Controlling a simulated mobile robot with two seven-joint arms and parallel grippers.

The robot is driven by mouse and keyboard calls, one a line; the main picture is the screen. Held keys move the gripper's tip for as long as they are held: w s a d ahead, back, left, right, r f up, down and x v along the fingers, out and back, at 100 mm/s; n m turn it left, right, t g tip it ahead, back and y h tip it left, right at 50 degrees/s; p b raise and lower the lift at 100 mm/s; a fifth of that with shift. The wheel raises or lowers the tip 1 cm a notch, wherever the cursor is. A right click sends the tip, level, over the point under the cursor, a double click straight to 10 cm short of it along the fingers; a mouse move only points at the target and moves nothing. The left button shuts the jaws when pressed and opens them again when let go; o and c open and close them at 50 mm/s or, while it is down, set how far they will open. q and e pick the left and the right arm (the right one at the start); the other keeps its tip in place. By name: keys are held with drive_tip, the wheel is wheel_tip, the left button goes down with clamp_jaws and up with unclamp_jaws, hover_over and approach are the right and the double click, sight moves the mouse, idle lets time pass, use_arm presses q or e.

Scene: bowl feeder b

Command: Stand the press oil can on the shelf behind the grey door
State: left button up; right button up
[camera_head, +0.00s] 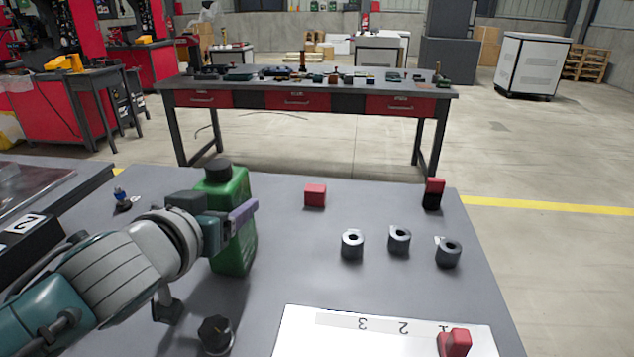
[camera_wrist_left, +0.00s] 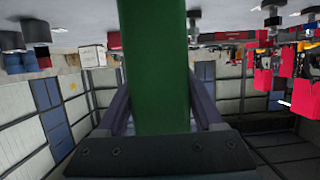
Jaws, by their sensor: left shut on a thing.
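The press oil can looks to be the green can (camera_head: 236,252) with a black cap, upright over the left part of the grey table. My left gripper (camera_head: 238,216) is shut on its upper body from the near side. In the left wrist view the green can (camera_wrist_left: 155,70) fills the space between the two purple-grey fingers of the gripper (camera_wrist_left: 160,112). I cannot tell whether the can's base touches the table. No shelf behind a grey door can be made out. My right gripper is not in view.
On the grey table (camera_head: 290,240) are a red block (camera_head: 315,195), a red-black block (camera_head: 433,194), grey rings (camera_head: 352,244), a black knob (camera_head: 215,335) and a white numbered sheet (camera_head: 310,335) with a red piece (camera_head: 455,342). A workbench (camera_head: 335,97) stands beyond.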

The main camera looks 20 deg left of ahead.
use_arm(q)
clamp_jaws()
